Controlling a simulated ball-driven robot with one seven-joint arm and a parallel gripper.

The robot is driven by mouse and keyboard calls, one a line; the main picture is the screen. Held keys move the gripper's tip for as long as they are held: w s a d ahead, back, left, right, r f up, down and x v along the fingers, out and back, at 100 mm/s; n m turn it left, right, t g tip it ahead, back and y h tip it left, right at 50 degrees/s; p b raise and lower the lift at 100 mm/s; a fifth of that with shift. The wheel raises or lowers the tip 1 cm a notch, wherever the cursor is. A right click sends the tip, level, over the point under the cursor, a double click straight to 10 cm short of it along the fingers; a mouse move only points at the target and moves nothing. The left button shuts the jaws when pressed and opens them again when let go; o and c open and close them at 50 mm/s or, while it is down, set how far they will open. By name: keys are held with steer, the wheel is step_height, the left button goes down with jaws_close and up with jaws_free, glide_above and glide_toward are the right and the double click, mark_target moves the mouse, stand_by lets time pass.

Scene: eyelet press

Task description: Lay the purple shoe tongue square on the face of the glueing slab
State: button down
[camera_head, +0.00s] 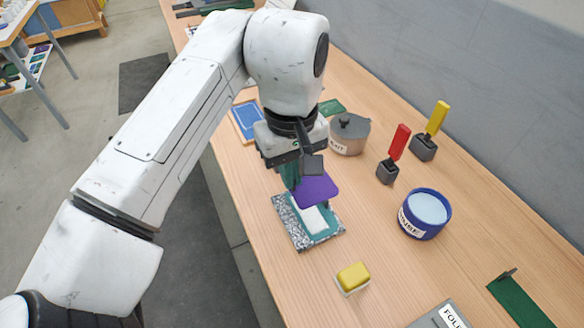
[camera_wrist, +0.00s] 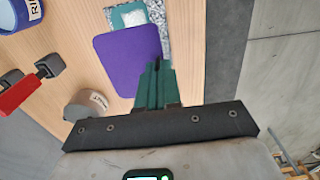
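The purple shoe tongue (camera_head: 317,191) is a flat rounded piece at the tip of my gripper (camera_head: 303,172). My gripper's green fingers (camera_wrist: 157,82) look closed on one edge of the tongue, which also shows in the wrist view (camera_wrist: 127,58); the exact grip is partly hidden. The glueing slab (camera_head: 333,236) is a speckled grey block with a teal and white face, on the bench under and in front of the tongue. The tongue overlaps the slab's back part in the head view and seems to be above it. The slab shows behind the tongue in the wrist view (camera_wrist: 164,18).
On the wooden bench (camera_head: 390,265) stand a grey lidded pot (camera_head: 349,134), red-handled (camera_head: 398,143) and yellow-handled (camera_head: 436,118) tools, and a blue-rimmed tub (camera_head: 424,212). A yellow block (camera_head: 352,277) lies in front of the slab.

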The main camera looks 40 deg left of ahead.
steer(key=shift+r+p, duration=0.2)
steer(key=shift+p, duration=0.15)
steer(key=shift+f+b, duration=0.9)
steer(key=shift+f, duration=2.3)
steer(key=shift+r+p, duration=0.1)
steer(key=shift+p, duration=0.45)
steer(key=shift+f, duration=0.6)
steer(key=shift+f, duration=0.35)
steer(key=shift+f, duration=0.25)
steer(key=shift+p, duration=0.4)
steer(key=shift+f, duration=1.15)
steer(key=shift+f+p, duration=0.1)
steer(key=shift+p, duration=0.3)
stand_by(0.8)
